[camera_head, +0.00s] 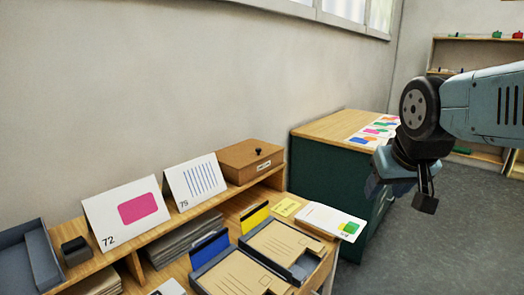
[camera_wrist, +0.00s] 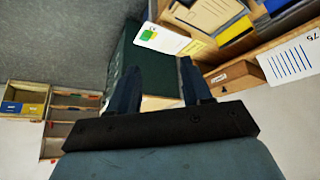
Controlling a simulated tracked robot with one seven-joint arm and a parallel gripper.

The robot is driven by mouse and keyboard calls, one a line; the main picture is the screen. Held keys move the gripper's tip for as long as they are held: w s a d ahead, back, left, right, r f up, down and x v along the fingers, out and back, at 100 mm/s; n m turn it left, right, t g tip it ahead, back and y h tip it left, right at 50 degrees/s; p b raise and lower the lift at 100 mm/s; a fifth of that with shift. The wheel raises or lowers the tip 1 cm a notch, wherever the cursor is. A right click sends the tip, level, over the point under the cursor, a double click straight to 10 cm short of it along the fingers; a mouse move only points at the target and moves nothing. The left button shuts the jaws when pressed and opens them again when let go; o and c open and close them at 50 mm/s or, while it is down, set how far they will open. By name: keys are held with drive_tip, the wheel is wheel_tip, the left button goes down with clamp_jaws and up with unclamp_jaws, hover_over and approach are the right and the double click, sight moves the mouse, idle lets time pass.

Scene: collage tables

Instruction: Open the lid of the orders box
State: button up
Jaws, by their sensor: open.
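A brown wooden box (camera_head: 250,162) with a dark knob and a small white label on its front sits on the raised shelf against the wall. Its lid is shut. The label is too small to read. The box also shows at the right in the wrist view (camera_wrist: 236,77), partly cut off by my finger and the card. My gripper (camera_head: 378,190) is in the air to the right of the box, well apart from it, near the green cabinet. In the wrist view its two fingers (camera_wrist: 162,82) stand apart with nothing held between them.
Trays with brown folders (camera_head: 285,245) and a white card stack (camera_head: 331,221) lie in front, lower down. A green cabinet (camera_head: 330,170) stands right of the box. The space above the box is clear.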

drive_tip(key=w+a+f+n+t, duration=0.1)
drive_tip(key=w+a+n+t, duration=0.15)
drive_tip(key=w, duration=1.05)
drive_tip(key=n+t+y, duration=0.3)
drive_tip(key=t+y, duration=0.4)
drive_tip(key=y, duration=0.2)
approach(260, 150)
drive_tip(key=x, duration=1.1)
drive_tip(key=shift+a, duration=0.15)
clamp_jaws()
